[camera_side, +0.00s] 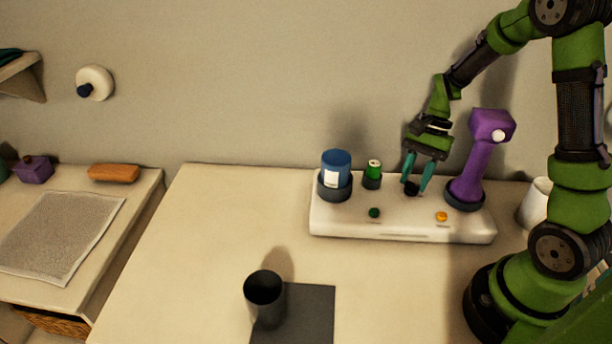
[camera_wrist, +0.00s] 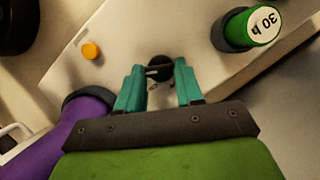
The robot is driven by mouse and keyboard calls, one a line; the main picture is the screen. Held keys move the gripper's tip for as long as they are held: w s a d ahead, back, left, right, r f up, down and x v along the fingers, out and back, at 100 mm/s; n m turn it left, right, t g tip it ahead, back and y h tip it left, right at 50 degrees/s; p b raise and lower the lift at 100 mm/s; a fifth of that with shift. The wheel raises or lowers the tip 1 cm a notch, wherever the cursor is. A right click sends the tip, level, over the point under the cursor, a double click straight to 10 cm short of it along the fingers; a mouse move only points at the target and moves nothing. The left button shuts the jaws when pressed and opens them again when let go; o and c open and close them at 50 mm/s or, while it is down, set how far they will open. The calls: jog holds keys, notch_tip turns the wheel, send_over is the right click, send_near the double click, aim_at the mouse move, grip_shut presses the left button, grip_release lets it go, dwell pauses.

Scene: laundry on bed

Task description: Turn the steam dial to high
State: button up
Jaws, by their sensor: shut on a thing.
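The steam dial (camera_side: 411,188) is a small dark knob on the white base unit (camera_side: 330,218), between the small green canister and the purple steamer. It also shows in the wrist view (camera_wrist: 159,68). My gripper (camera_side: 415,186) has its teal fingers down on the two sides of the dial. In the wrist view my gripper (camera_wrist: 160,78) is shut on the dial. The dial's markings and pointer are too small to read.
A purple steamer (camera_side: 478,160) stands close to the right of my gripper. A green canister (camera_side: 373,174) and a blue bottle (camera_side: 335,172) stand to the left. An orange button (camera_side: 441,216) and green button (camera_side: 374,212) sit in front. A dark cup (camera_side: 265,298) stands near the front.

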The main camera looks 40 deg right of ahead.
dwell(0.3)
jog(key=o, duration=1)
jog(key=shift+o, duration=0.2)
jog(key=v, duration=0.5)
jog(key=shift+w+r, duration=0.1)
notch_tip(320, 180, up, 7)
